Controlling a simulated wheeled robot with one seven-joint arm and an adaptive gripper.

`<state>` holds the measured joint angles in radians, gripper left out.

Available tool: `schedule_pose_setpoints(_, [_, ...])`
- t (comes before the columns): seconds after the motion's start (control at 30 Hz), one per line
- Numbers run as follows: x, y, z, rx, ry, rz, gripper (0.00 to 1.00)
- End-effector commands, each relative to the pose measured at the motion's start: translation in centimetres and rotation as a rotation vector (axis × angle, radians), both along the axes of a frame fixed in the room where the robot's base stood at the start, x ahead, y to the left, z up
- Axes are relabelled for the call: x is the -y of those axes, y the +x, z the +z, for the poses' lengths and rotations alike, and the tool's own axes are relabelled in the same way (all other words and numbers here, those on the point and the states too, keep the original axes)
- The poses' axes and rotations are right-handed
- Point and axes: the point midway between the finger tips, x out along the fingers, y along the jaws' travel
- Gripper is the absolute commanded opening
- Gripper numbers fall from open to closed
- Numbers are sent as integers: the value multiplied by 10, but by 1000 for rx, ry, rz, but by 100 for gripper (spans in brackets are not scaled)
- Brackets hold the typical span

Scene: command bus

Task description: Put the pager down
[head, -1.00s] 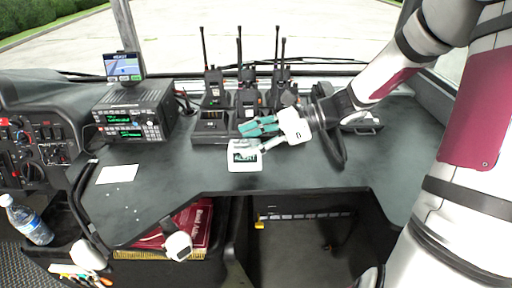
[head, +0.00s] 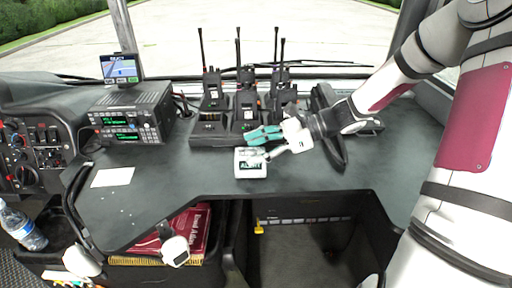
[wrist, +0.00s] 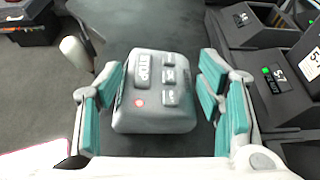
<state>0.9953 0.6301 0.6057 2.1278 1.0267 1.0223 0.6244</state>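The pager (head: 251,163) is a small white-framed device with a lit screen reading ALERT, over the front middle of the dashboard desk (head: 215,178). In the wrist view its dark button side (wrist: 155,95) shows, with a red light.
Several handheld radios stand in chargers (head: 208,134) just behind the pager. A radio console with a screen (head: 125,122) and a white paper (head: 112,178) are at left. Bare desk lies between paper and pager.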

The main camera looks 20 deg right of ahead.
Motion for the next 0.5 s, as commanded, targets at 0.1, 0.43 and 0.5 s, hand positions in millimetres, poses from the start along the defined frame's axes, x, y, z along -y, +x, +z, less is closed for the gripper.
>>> schedule_pose_setpoints(0.1, [0,0,0,0,0,0,78])
schedule_pose_setpoints(0.43, [1,0,4,0,-1,-1,78])
schedule_pose_setpoints(0.5, [7,-2,6,1,-1,-3,78])
